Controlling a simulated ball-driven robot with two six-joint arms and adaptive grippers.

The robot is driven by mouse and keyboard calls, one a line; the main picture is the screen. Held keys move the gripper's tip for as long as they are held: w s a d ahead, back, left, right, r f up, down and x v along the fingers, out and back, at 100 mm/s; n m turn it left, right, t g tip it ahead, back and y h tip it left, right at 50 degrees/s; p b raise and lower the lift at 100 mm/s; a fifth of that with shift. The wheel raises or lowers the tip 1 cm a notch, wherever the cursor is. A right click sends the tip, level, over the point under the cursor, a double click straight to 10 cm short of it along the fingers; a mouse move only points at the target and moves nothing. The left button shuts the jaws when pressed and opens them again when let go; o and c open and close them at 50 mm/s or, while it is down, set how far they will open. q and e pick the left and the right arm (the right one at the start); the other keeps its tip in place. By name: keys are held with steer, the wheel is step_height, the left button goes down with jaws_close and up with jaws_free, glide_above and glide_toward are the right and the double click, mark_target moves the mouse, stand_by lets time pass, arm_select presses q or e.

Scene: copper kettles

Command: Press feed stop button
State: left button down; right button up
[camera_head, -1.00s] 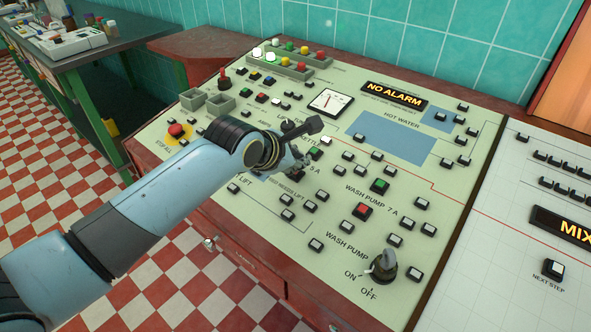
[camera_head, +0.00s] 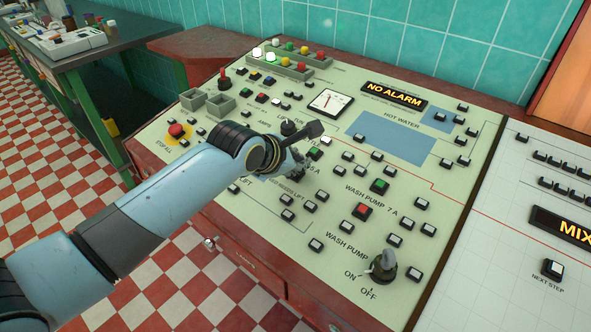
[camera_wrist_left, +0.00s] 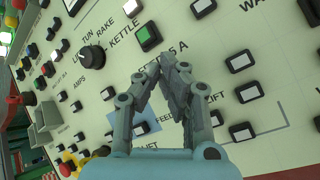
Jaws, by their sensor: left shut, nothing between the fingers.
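My left gripper (camera_head: 299,164) is shut and empty, low over the middle of the pale control panel (camera_head: 338,235). It also shows in the left wrist view (camera_wrist_left: 163,70), its fingers together, pointing at the panel below the green button (camera_wrist_left: 148,36). That green button also shows in the head view (camera_head: 313,153), just beyond the fingertips. In the wrist view, part of a "FEED" label shows between the fingers. I cannot make out the feed stop button; the gripper covers that spot. Whether the fingertips touch the panel I cannot tell. My right gripper is not in view.
Small black-framed buttons surround the gripper. A red stop-all button (camera_head: 176,130) is at the left. The blue areas at the upper right are flat.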

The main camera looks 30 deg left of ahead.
arm_select(q)
steer(key=shift+w+f, duration=0.1)
steer(key=shift+f, duration=0.3)
stand_by(0.4)
steer(key=shift+s+r+p, duration=0.2)
steer(key=shift+r+p, duration=0.65)
steer(key=shift+p, duration=0.35)
step_height(320, 180, up, 6)
steer(key=s+p, duration=0.1)
steer(key=p, duration=0.6)
steer(key=shift+s+a+f, duration=0.1)
